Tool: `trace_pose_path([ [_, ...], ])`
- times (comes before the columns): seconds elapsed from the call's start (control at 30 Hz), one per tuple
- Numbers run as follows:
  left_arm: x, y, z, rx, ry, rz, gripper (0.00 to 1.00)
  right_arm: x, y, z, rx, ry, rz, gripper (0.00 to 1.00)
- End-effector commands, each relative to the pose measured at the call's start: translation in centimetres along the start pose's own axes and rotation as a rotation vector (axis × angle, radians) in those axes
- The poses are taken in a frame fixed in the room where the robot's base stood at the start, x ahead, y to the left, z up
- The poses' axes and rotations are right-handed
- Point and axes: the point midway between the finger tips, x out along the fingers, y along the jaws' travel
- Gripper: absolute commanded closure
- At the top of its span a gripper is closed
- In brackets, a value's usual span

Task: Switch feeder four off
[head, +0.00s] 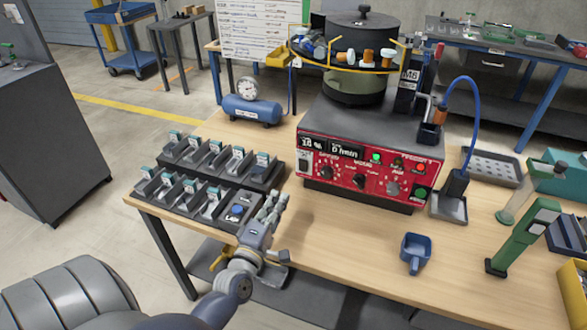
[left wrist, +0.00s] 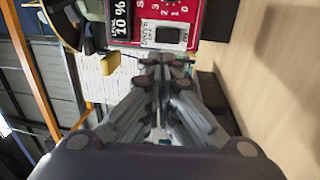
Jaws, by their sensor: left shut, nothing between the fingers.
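The feeder control box (head: 370,165) has a red front panel with two displays, knobs and a lit green button. My left gripper (head: 274,204) is shut and empty, in front of and below that end. In the left wrist view its fingertips (left wrist: 156,66) appear just below the switch; contact cannot be told. My right gripper is out of view.
A bowl with a black lid (head: 362,35) sits on the box. Dark trays of small parts (head: 215,180) lie left of my left gripper. A blue scoop (head: 415,252) and a green stand (head: 520,238) are on the right. Bare tabletop (head: 345,235) lies before the box.

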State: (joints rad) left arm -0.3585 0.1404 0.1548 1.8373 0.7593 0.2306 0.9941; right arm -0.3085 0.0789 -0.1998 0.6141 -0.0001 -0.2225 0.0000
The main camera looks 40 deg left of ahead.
Motion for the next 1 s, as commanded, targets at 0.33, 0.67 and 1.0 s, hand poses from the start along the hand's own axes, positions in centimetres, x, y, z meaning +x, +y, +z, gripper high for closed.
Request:
trace_pose_path([
  [0.33, 6.8, 0.2, 0.0, 0.001, 0.0, 0.001, 1.0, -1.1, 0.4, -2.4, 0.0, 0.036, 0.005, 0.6],
  [0.67, 10.8, 0.1, 0.0, 0.001, 0.0, -0.001, 1.0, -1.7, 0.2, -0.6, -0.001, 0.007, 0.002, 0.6],
  [1.0, 11.4, 0.0, 0.0, 0.001, 0.0, -0.001, 1.0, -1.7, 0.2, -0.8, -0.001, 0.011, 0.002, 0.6],
])
